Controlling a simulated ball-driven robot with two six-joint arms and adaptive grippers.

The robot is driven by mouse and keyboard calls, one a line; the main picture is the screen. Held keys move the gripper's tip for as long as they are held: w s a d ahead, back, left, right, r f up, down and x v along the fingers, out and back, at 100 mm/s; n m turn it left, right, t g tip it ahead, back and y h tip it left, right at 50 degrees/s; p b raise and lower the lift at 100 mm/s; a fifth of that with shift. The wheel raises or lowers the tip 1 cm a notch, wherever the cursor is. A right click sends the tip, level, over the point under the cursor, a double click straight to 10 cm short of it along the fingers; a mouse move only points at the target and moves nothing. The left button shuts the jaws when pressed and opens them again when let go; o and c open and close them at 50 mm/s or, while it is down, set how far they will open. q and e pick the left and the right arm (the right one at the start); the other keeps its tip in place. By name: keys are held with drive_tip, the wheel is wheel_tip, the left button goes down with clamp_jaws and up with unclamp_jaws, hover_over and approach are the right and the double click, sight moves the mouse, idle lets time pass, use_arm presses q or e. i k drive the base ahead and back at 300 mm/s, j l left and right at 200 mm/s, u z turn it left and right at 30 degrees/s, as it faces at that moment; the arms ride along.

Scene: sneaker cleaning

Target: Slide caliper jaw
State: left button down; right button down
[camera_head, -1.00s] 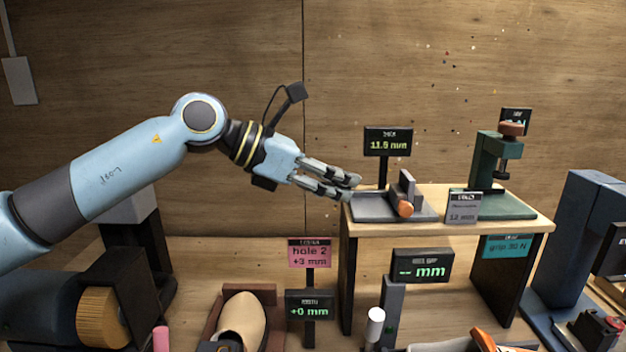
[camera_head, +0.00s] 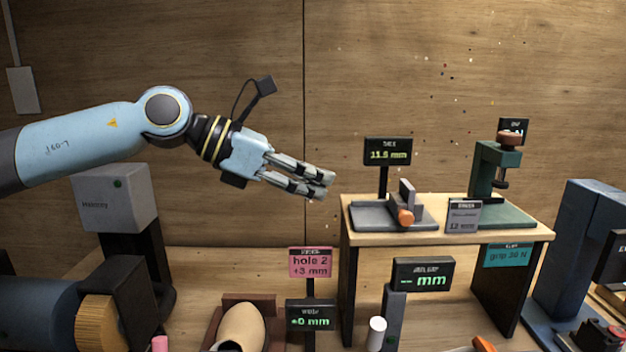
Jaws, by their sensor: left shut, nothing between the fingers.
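The caliper station is a grey plate (camera_head: 372,217) on the raised wooden shelf. It carries an upright grey jaw (camera_head: 407,192) and an orange knob (camera_head: 405,217) at its front. A dark display (camera_head: 388,151) behind it reads about 11.5 mm. My left gripper (camera_head: 328,187) is shut and empty. It hangs in the air to the left of the shelf, apart from the plate and the jaw. My right gripper is out of view.
The shelf (camera_head: 365,239) also holds a green clamp press (camera_head: 490,170) and a small grey sign (camera_head: 463,215). Below stand a pink sign (camera_head: 310,263), a tan shoe form (camera_head: 240,328) and a white cylinder (camera_head: 376,333). Free air lies above the shelf.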

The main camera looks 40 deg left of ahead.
sight(398, 206)
drive_tip(key=k+l, duration=1.2)
drive_tip(key=k, duration=0.05)
